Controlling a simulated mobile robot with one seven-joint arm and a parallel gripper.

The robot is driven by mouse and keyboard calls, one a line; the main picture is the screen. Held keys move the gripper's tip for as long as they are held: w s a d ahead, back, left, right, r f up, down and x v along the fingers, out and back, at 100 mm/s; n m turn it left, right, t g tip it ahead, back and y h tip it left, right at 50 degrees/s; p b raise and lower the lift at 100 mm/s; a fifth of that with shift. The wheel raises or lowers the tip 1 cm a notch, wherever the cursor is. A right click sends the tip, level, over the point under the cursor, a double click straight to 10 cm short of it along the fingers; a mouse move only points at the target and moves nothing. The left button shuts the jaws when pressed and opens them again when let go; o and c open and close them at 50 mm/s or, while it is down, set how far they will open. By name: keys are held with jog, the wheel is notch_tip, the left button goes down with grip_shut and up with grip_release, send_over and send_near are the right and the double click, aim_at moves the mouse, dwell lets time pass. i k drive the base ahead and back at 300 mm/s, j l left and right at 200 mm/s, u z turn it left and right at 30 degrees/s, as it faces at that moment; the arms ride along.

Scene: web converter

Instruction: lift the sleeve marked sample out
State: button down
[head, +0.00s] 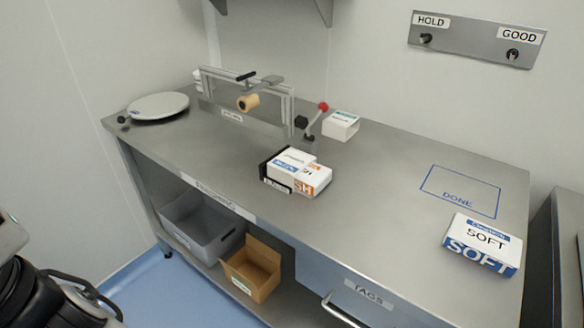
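A group of white sleeves (293,160) sits at the middle of the steel bench, in or against a black holder (266,178). One has a blue band (285,168) and another has orange print (311,186). A small white box with a green-edged label (340,125) stands behind them, near the red-knobbed lever. The small print is too fine for me to tell which one is marked sample. My gripper is not clearly in view; only dark parts of my own body show at the lower left.
A white packet marked SOFT (482,244) lies at the right, below the blue DONE outline (460,191), which is empty. A metal frame with a roller (248,102) and a red-knobbed lever (322,107) stand behind. A round white plate (158,106) is left. Bins (205,246) sit below.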

aim_at(283, 169)
jog(key=j+z, duration=0.1)
jog(key=z, duration=0.4)
jog(key=j+z, duration=0.3)
jog(key=j, duration=0.2)
jog(key=j+z, duration=0.25)
jog(key=j, duration=0.95)
jog(key=j+z, duration=0.15)
jog(key=j, duration=0.65)
jog(key=k+j, duration=0.15)
jog(key=j, duration=0.6)
jog(key=i, duration=1)
jog(key=l+z, duration=0.05)
